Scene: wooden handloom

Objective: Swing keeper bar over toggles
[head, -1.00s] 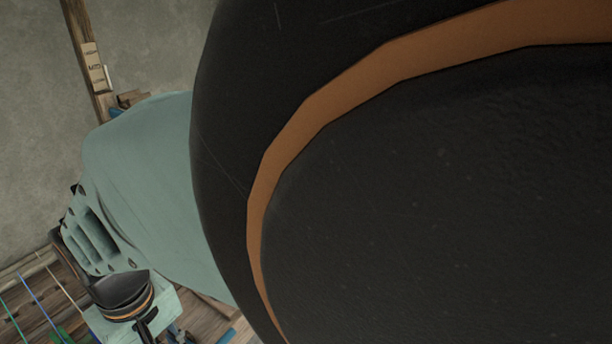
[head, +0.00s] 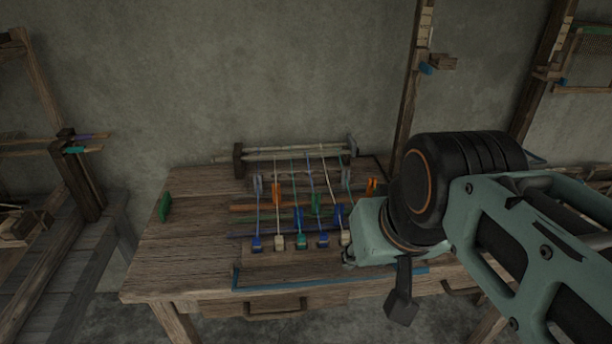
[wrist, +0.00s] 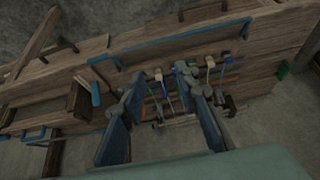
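Several small toggles (head: 301,242), blue, cream and green, stand in a row on the wooden table, each with a cord running back. A long thin blue bar (head: 300,286) with bent ends lies along the table's front edge, nearer me than the toggles. It looks like the keeper bar and also shows in the wrist view (wrist: 180,40). In the wrist view my gripper (wrist: 164,90) is open, its two blue-grey fingers wide apart. Cords and toggles show between and beyond the fingers; I see nothing held. In the head view my arm hides the bar's right part and most of the gripper.
Cords run to a wooden roller (head: 295,153) at the table's back. A green block (head: 164,207) is at the left edge. Drawer handles (head: 275,312) are on the front. A wooden post (head: 412,90) stands behind, right. The table's left part (head: 170,260) is clear.

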